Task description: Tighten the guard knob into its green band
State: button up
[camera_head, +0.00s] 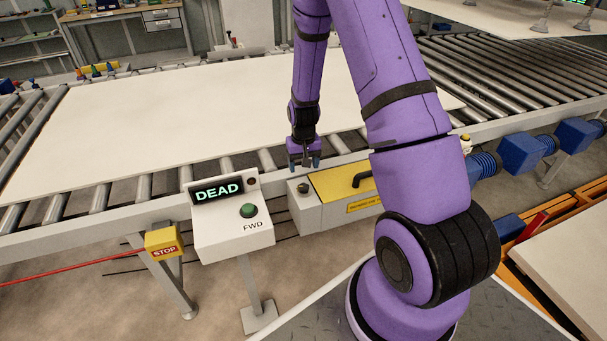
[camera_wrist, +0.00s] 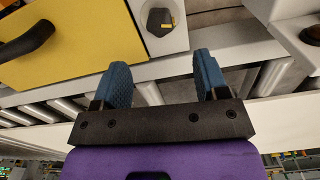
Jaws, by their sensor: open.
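The guard knob (camera_head: 303,188) is a small dark knob on the pale end of the guard box (camera_head: 338,215), beside its yellow cover (camera_head: 338,182). In the wrist view the knob (camera_wrist: 158,22) is dark and faceted with a small yellow mark at its edge. I cannot make out a green band. My gripper (camera_head: 304,162) points down above and behind the knob, apart from it. In the wrist view its two blue fingers (camera_wrist: 163,78) are spread with nothing between them, and the knob lies beyond their tips.
A black handle (camera_head: 362,181) stands up from the yellow cover. A console (camera_head: 232,222) reading "DEAD" has a green FWD button (camera_head: 248,211). A yellow STOP box (camera_head: 163,243) is at its left. A large pale board (camera_head: 190,110) lies on the roller conveyor (camera_head: 60,212) behind.

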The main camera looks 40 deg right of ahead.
aim_at(304, 186)
jog(key=shift+r, duration=0.95)
notch_tip(304, 186, down, 11)
jog(key=n, duration=0.4)
jog(key=shift+r+n, duration=0.1)
jog(key=shift+n, duration=0.2)
jog(key=c, duration=0.9)
